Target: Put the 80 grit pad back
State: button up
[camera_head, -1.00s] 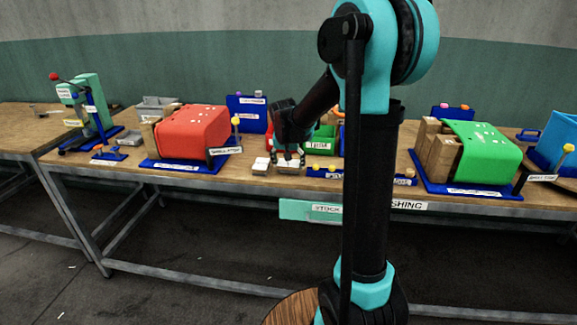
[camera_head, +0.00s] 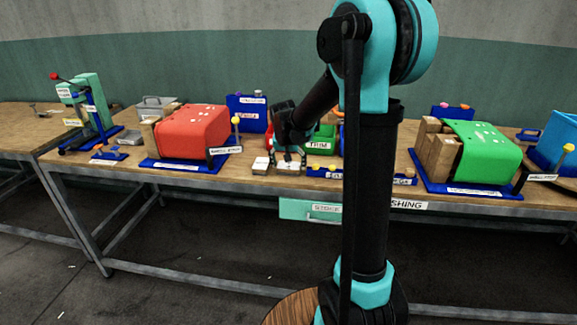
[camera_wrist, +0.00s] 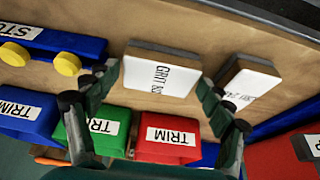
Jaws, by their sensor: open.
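A white-topped pad with a brown edge (camera_wrist: 160,76) lies on the wooden bench, in the middle of the wrist view. Its rotated label appears to read "GRIT 80". My gripper (camera_wrist: 155,84) is open, with one finger on each side of this pad; I cannot tell whether they touch it. In the head view my gripper (camera_head: 288,157) is low over the same pad (camera_head: 290,166). A second similar pad (camera_wrist: 246,86) lies just right of it in the wrist view, its label hard to read. In the head view this second pad (camera_head: 261,165) is to the left.
Blue, green and red TRIM bins (camera_wrist: 168,138) stand close by. A blue rack with yellow knobs (camera_wrist: 55,42) is at left in the wrist view. A red press (camera_head: 192,130) and a green press (camera_head: 482,150) flank the area. A teal drawer (camera_head: 298,209) hangs under the bench front.

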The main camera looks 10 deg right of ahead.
jog(key=v, duration=1.1)
jog(key=s+d+f+n, duration=0.1)
jog(key=s+d+f, duration=0.1)
jog(key=s+f, duration=0.6)
jog(key=s+d+f+n+y, duration=0.1)
jog(key=s+d+f+n, duration=0.1)
jog(key=s+f, duration=0.7)
jog(key=s+d, duration=0.1)
jog(key=s, duration=0.7)
jog(key=shift+s+d+f+n, duration=0.3)
jog(key=shift+s+f, duration=0.05)
jog(key=shift+s, duration=0.05)
jog(key=shift+c, duration=0.5)
